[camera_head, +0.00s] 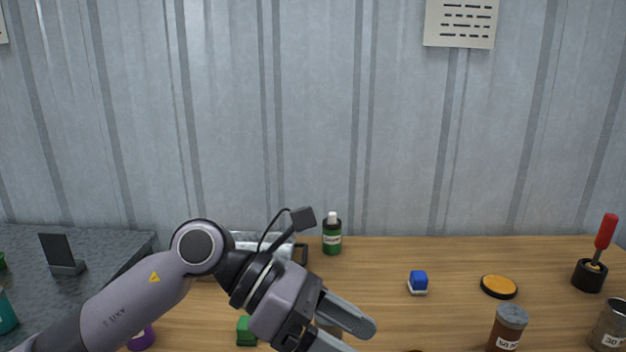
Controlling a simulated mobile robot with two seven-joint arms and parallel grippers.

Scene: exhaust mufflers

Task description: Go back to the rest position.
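My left arm comes in from the lower left and reaches across the wooden table (450,262). My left gripper (352,338) is low in the middle of the view, pointing down and to the right. Its two fingers are apart. The lower finger is cut by the bottom edge, and I see nothing clearly held between them. My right gripper is not in view.
Behind my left arm is a partly hidden silvery thing (262,240). A green bottle (332,240), blue-and-white block (418,282), orange disc (499,286), brown jar (508,328), grey can (611,326) and red-handled tool (605,232) stand rightward. A green block (246,331) is near my gripper.

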